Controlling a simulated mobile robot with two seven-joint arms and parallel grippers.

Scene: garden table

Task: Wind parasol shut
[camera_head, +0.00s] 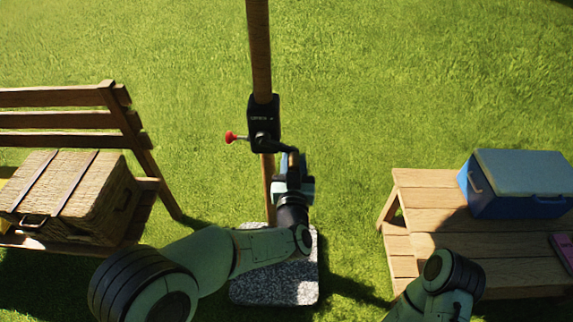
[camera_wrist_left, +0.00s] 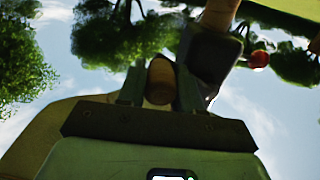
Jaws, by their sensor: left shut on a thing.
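The parasol's wooden pole (camera_head: 260,50) stands upright in a grey speckled base (camera_head: 280,290). A black crank housing (camera_head: 263,112) is on the pole, with a red knob (camera_head: 231,137) out to its left. A dark crank arm reaches right from the housing to a wooden handle (camera_head: 293,157). My left gripper (camera_head: 292,172) is shut on this handle, from below. In the left wrist view the handle (camera_wrist_left: 160,80) is between the two fingers, with the housing (camera_wrist_left: 212,55) and red knob (camera_wrist_left: 259,60) beyond. The canopy's state cannot be told. My right gripper is out of view.
A wooden bench (camera_head: 70,118) with a wicker hamper (camera_head: 75,195) stands at left. A wooden table (camera_head: 440,205) at right holds a blue cooler (camera_head: 515,185) and a pink item (camera_head: 563,248). Grass around the pole is open. My right forearm is at lower right.

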